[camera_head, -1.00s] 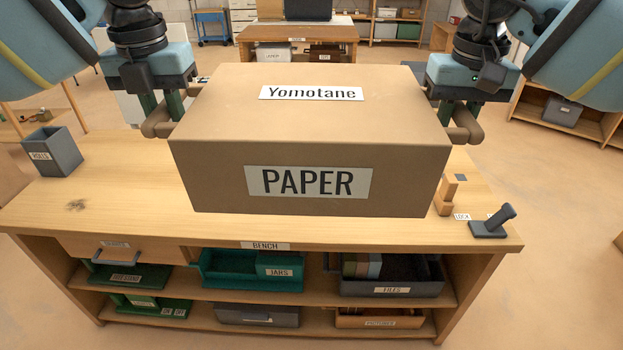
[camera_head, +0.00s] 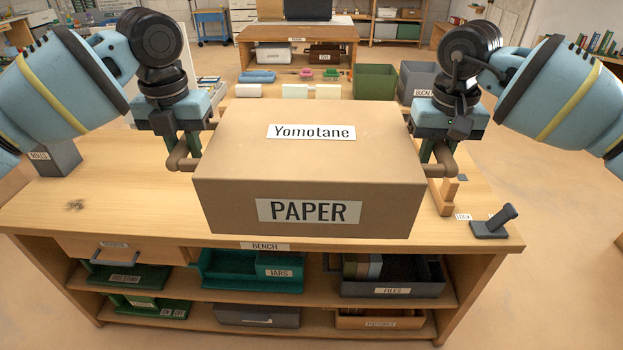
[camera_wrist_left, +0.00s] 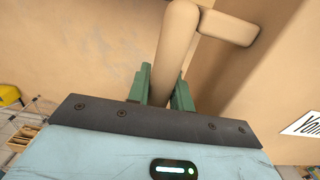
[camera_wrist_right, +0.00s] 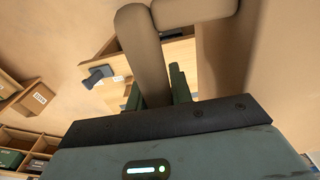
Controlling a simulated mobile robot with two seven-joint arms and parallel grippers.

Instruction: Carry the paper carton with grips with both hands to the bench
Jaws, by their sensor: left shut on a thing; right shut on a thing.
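The paper carton (camera_head: 235,205) is a closed brown box with PAPER and Yomotane labels, level over the middle of the bench (camera_head: 120,205). I cannot tell if its base touches the bench top. My left gripper (camera_head: 188,148) is shut on the carton's left grip (camera_head: 181,162); that grip runs between the green fingers in the left wrist view (camera_wrist_left: 178,45). My right gripper (camera_head: 437,152) is shut on the right grip (camera_head: 447,168), which also shows in the right wrist view (camera_wrist_right: 143,45). The carton hides the bench top beneath and behind it.
A grey bin (camera_head: 57,158) stands at the bench's left end. A wooden block piece (camera_head: 443,197) and a dark lever-like item (camera_head: 493,222) are on the right, close to the carton. Behind are a green bin (camera_head: 375,82) and another table (camera_head: 300,50).

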